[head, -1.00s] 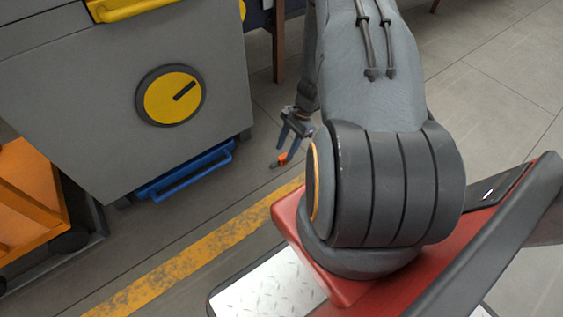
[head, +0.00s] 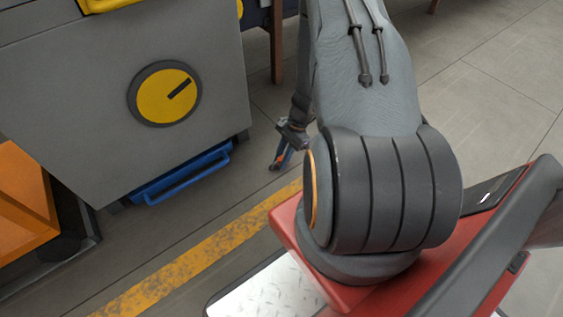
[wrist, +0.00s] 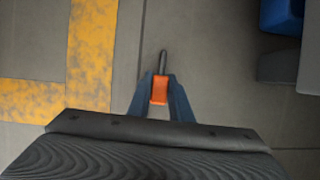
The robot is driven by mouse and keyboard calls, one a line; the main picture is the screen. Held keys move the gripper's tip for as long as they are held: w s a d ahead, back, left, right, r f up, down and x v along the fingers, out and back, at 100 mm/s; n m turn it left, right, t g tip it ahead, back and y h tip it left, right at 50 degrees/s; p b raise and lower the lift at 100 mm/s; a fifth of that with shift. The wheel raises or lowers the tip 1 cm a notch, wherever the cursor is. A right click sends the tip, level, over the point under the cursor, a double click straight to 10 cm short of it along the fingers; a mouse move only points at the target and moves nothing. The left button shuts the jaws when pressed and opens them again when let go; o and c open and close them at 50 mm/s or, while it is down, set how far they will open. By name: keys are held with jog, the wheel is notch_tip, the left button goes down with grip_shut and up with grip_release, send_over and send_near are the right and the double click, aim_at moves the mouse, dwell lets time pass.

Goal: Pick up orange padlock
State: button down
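The orange padlock (wrist: 159,90) is between the blue fingertips of my gripper (wrist: 160,85) in the wrist view. Its dark shackle (wrist: 163,62) points away from the gripper, past the fingertips. The fingers meet both sides of the orange body, so my gripper looks shut on it. In the head view my gripper (head: 279,160) is small, low over the floor and partly behind my arm. The fingers there look close together and mostly hide the padlock. I cannot tell whether the padlock still touches the floor.
A grey cabinet (head: 90,100) with a yellow dial (head: 165,94) stands at the left, with a blue handled object (head: 182,176) under it. An orange cart (head: 22,205) is at the far left. A worn yellow line (head: 200,256) crosses the grey floor. Open floor lies at the right.

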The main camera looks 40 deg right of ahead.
notch_tip(320, 180, up, 10)
jog(key=p, duration=0.5)
dwell(0.9)
